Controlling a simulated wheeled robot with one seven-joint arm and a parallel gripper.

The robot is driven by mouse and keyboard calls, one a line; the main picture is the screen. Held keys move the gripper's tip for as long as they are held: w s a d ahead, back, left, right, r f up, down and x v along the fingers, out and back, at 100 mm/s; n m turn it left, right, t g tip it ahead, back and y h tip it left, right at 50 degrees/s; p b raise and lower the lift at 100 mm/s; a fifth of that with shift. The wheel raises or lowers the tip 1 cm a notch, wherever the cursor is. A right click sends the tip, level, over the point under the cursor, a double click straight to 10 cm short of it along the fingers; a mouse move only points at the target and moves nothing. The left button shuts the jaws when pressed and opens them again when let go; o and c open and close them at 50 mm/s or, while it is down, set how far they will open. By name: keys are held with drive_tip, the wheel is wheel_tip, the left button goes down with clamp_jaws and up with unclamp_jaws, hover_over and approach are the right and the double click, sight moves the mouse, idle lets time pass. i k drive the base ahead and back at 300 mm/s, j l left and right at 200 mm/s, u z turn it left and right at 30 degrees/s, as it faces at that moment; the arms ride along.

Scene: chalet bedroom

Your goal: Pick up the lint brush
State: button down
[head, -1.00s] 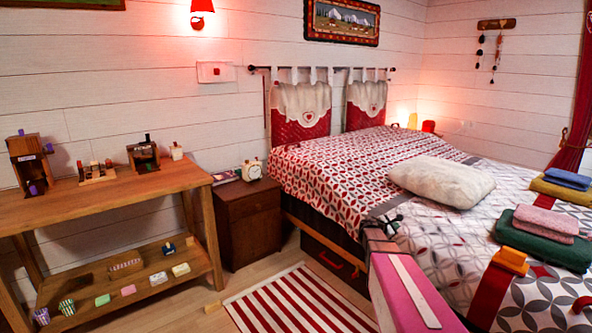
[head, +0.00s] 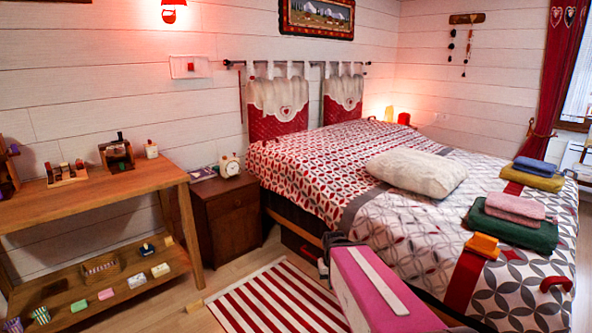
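I cannot pick out a lint brush with certainty. A small red curved object (head: 556,285) lies at the near right edge of the bed, and its shape is too small to identify. An orange block-like object (head: 483,246) lies on the bed's red stripe. A long pink block with a white strip (head: 375,285) stands in the lower middle, in front of the bed's side. A dark grey shape (head: 338,242) is at its far end. It may be part of my arm, but no fingers show clearly and I see nothing held.
The bed (head: 415,235) holds a cream pillow (head: 416,173) and folded towels (head: 513,222). A nightstand (head: 228,220) with a clock stands left of it. A wooden table (head: 110,205) with small items is at the left. A striped rug (head: 270,300) covers open floor.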

sight(482, 244)
drive_tip(key=z, duration=1.65)
